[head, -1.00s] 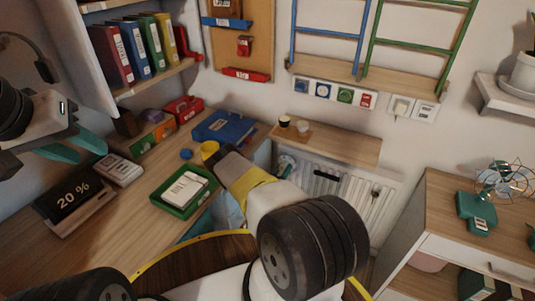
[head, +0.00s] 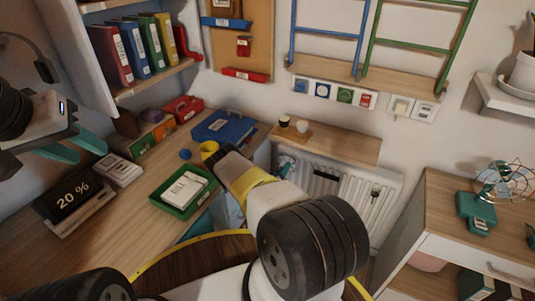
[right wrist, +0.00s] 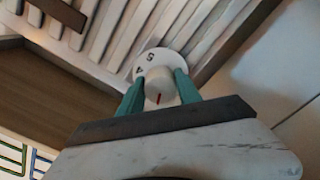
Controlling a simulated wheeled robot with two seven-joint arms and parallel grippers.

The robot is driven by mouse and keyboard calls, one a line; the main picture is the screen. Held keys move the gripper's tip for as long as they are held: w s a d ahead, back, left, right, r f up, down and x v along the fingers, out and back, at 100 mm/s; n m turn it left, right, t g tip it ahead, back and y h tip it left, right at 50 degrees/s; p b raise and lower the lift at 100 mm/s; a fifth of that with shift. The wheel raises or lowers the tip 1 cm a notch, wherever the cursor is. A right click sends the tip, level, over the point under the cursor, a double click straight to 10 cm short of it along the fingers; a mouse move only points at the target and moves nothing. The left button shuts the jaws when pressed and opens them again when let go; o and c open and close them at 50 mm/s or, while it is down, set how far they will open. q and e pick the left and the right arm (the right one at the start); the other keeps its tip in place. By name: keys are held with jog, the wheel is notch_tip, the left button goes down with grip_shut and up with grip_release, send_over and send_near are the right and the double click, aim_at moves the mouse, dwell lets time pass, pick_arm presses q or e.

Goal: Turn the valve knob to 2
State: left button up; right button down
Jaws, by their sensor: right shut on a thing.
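The white valve knob (right wrist: 158,80) shows in the right wrist view, next to the ribbed white radiator. Its pale collar carries the digits 4 and 5, and a red mark on the knob points toward the bottom of the picture. My right gripper (right wrist: 160,92) is shut on the knob, with a teal finger on each side. In the head view its teal tip (head: 286,166) shows at the radiator's left end, partly hidden by my own arm. My left gripper (head: 77,149) is open and empty at the left, above the desk.
The radiator (head: 382,205) stands under a wooden shelf (head: 345,148) with small cups. The desk (head: 135,215) holds a green tray (head: 180,211), a blue binder (head: 222,127) and a 20 % display (head: 73,194). A cabinet (head: 440,205) with a teal fan (head: 478,210) stands at right.

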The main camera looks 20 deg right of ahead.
jog(key=c, duration=0.8)
grip_release()
jog(key=shift+c, duration=0.2)
jog(key=shift+s+a, duration=0.1)
jog(key=v, duration=0.7)
jog(key=shift+s+a, duration=0.2)
